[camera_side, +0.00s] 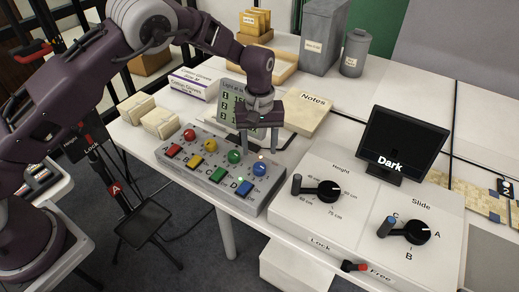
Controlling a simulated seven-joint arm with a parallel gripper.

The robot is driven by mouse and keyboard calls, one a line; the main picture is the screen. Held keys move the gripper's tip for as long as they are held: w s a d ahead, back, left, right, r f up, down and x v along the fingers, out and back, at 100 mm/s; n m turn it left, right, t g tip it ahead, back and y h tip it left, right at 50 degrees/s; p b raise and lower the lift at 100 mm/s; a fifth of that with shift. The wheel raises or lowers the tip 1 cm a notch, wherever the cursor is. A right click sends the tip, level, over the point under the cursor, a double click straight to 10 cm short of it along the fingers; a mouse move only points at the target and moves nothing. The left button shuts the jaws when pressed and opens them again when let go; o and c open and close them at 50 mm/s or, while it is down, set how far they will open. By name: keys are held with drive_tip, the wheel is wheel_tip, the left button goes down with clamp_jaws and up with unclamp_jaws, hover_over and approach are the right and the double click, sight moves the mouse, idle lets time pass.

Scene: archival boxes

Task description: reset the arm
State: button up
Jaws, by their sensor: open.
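My gripper (259,146) points down above the back right part of a grey button panel (197,186). Its two fingers are apart with nothing seen between them. The panel carries red, yellow, green and blue round knobs, with coloured square buttons in front. The blue knob (260,169) and the green knob (235,156) are close to the fingertips. I cannot tell whether a fingertip touches the panel. My arm reaches in from the left and hides part of a light chart (232,100) behind the gripper.
A Notes pad (308,114), glove box (194,84) and grey bins (323,38) are further back.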

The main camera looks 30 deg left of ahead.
drive_tip(key=s+a+r+m+t, duration=0.1)
drive_tip(key=s+a+r, duration=0.1)
drive_tip(key=s+r, duration=0.45)
drive_tip(key=s+a+r+m+t+h, duration=0.1)
drive_tip(key=s+a+r, duration=0.2)
drive_tip(key=r, duration=0.7)
drive_tip(key=s+a+r+m+t, duration=0.15)
drive_tip(key=s+r, duration=0.25)
drive_tip(key=r, duration=0.5)
drive_tip(key=s+a+m+t, duration=0.1)
drive_tip(key=s+a+m, duration=0.1)
drive_tip(key=s, duration=0.8)
drive_tip(key=s+a+m+t+y, duration=0.1)
drive_tip(key=s+a, duration=0.1)
drive_tip(key=s, duration=0.8)
drive_tip(key=shift+s+a+r+m, duration=0.2)
drive_tip(key=shift+s+m, duration=0.05)
drive_tip(key=shift+m, duration=0.1)
